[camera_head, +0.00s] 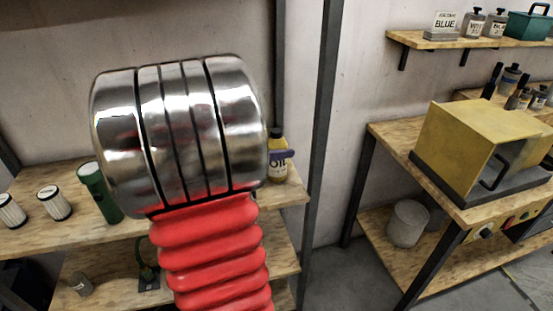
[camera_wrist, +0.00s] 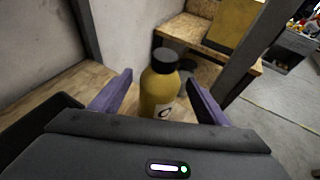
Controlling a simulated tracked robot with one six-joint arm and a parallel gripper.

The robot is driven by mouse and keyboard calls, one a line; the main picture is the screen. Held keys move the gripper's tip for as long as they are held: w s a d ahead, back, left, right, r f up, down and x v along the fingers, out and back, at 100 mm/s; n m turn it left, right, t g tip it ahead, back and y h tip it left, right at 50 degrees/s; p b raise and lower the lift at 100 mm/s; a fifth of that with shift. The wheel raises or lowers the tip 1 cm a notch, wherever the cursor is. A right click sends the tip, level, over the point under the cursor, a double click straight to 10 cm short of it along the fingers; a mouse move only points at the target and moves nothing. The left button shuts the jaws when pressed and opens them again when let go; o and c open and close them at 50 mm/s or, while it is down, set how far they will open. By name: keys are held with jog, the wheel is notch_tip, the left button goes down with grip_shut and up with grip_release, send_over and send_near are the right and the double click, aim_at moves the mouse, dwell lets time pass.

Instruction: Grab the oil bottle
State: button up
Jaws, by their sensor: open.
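The oil bottle (camera_head: 279,160) is yellow with a black cap and stands upright at the right end of a wooden shelf, partly hidden behind my arm in the head view. It also shows in the wrist view (camera_wrist: 160,92), between the two purple fingers of my gripper (camera_wrist: 158,92). The fingers are spread, with a visible gap on each side of the bottle.
A dark upright post (camera_head: 325,120) stands just right of the shelf end. On the shelf (camera_head: 290,195), a green flashlight-like object (camera_head: 100,190) and white cylinders (camera_head: 54,203) stand to the left. A yellow box machine (camera_head: 470,145) sits on a separate bench at right.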

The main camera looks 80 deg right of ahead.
jog(key=shift+s+d+f, duration=0.25)
jog(key=shift+s+d, duration=0.1)
jog(key=shift+d, duration=0.2)
jog(key=shift+c, duration=0.5)
jog(key=c, duration=1.4)
